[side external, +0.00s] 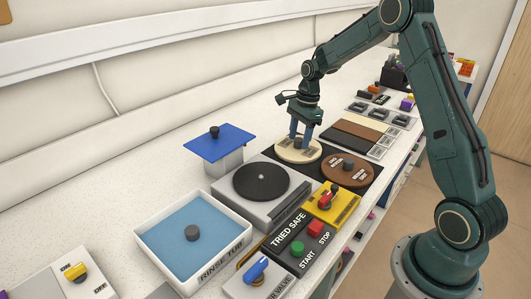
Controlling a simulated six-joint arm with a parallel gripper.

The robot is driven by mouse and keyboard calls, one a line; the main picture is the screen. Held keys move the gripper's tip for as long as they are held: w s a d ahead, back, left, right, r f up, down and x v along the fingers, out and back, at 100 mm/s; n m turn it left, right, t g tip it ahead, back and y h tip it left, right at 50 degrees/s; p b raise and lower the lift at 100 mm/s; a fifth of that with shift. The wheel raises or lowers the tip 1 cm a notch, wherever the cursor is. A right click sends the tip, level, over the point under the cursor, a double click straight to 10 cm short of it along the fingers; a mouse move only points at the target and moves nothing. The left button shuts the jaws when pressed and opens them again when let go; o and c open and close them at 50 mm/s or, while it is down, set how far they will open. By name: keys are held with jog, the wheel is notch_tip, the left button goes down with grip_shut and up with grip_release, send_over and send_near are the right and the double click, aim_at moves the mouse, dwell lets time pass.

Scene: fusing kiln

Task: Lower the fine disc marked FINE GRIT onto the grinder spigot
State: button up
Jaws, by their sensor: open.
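A cream disc (285,152) and a brown disc (362,174) lie side by side on a dark mat (327,151). The brown disc has a dark knob at its centre. Both carry small labels that I cannot read, so I cannot tell which says FINE GRIT.
A blue square plate (218,143) with a knob stands on a grey block behind the grinder. A rinse tub (154,254) holds blue water and a dark knob. A yellow switch box (331,207) and a START/STOP panel (318,241) sit close at the grinder's front.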

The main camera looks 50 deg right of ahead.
aim_at(299, 139)
grip_shut()
jog(key=shift+r, duration=0.1)
notch_tip(299, 139, up, 20)
dwell(1.0)
jog(key=shift+a, duration=0.15)
dwell(0.7)
